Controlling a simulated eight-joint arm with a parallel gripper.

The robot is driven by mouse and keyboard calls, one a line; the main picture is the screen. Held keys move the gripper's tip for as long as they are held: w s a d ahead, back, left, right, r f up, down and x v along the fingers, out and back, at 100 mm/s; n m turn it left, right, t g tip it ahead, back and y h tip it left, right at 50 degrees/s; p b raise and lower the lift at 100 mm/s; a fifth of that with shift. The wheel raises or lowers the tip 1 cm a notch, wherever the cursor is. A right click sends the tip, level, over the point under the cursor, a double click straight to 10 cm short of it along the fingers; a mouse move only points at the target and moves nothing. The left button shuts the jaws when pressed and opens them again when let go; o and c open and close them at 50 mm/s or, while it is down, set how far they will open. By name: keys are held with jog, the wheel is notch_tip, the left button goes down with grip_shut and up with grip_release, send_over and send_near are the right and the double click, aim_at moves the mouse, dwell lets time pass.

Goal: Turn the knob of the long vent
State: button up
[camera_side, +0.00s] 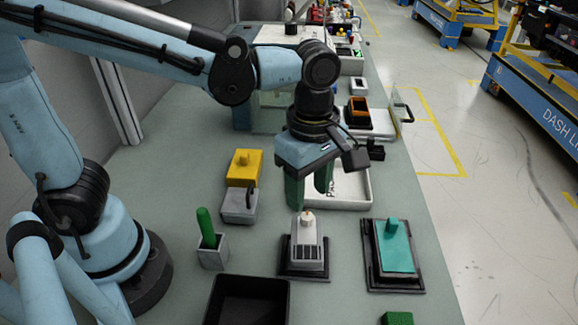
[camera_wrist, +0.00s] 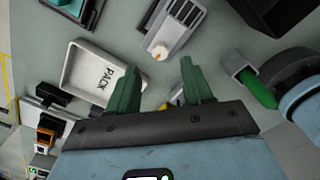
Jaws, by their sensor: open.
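The long vent (camera_side: 308,255) is a grey slatted block on a black base, standing on the bench. Its small pale knob (camera_side: 307,217) stands up at the end nearest my gripper. In the wrist view the vent (camera_wrist: 176,22) is at the top centre, with the knob (camera_wrist: 159,51) pointing towards my fingers. My gripper (camera_side: 309,190) hangs above and just behind the knob with its green fingers pointing down. In the wrist view the fingers of my gripper (camera_wrist: 158,68) are spread apart with nothing between them. The knob appears just beyond the fingertips, not touched.
A teal block on a black base (camera_side: 397,250) is right of the vent. A grey holder (camera_side: 213,257) with a green handle (camera_side: 205,226) is left, and a black bin (camera_side: 248,292) in front. Yellow (camera_side: 244,165) and grey (camera_side: 239,206) blocks and a white PACK tray (camera_side: 350,196) lie behind.

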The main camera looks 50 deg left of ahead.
aim_at(304, 213)
notch_tip(304, 213, up, 7)
jog(key=shift+f, duration=0.2)
dwell(0.4)
jog(key=a+f+m+t, duration=0.2)
jog(key=a+m+t, duration=0.1)
jog(key=a+m, duration=0.4)
jog(key=a+f+m+t, duration=0.3)
jog(key=a+m, duration=0.4)
jog(key=m, duration=0.4)
jog(key=shift+t, duration=0.6)
jog(key=shift+s, duration=0.1)
